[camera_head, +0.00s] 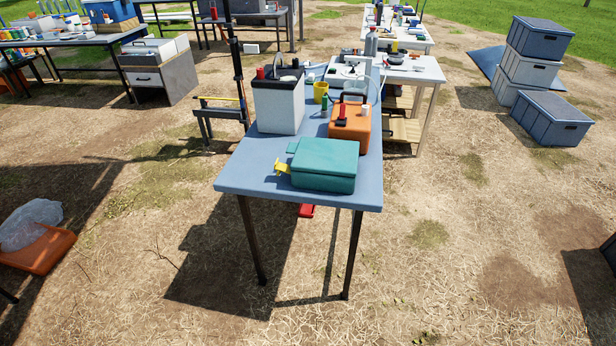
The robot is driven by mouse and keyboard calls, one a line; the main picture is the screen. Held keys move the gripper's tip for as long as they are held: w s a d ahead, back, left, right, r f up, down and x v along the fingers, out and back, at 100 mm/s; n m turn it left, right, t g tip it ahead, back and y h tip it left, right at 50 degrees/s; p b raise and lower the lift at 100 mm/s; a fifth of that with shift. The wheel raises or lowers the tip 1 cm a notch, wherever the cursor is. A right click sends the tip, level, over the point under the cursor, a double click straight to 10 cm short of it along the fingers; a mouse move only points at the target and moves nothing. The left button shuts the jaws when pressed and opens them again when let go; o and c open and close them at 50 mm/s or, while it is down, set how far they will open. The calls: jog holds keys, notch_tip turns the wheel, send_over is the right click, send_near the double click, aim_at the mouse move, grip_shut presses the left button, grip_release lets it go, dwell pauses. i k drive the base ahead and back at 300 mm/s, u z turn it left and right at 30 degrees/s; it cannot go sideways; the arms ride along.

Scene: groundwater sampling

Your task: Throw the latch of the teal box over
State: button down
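The teal box (323,166) sits on the near part of a small blue table (245,180), with its lid down. A yellow latch (282,168) sticks out from the box's left side. It is too small to tell its exact position. My gripper and arm are not in this view.
Behind the teal box stand an orange case (350,128), a white box with a dark rim (277,105) and a yellow cup (320,92). A white table (415,75) stands behind at the right. Open dry grass lies in front.

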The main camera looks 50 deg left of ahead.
aim_at(281, 167)
jog(key=k, duration=1.15)
jog(key=u, duration=2.6)
jog(key=i, duration=0.9)
jog(key=z, duration=0.9)
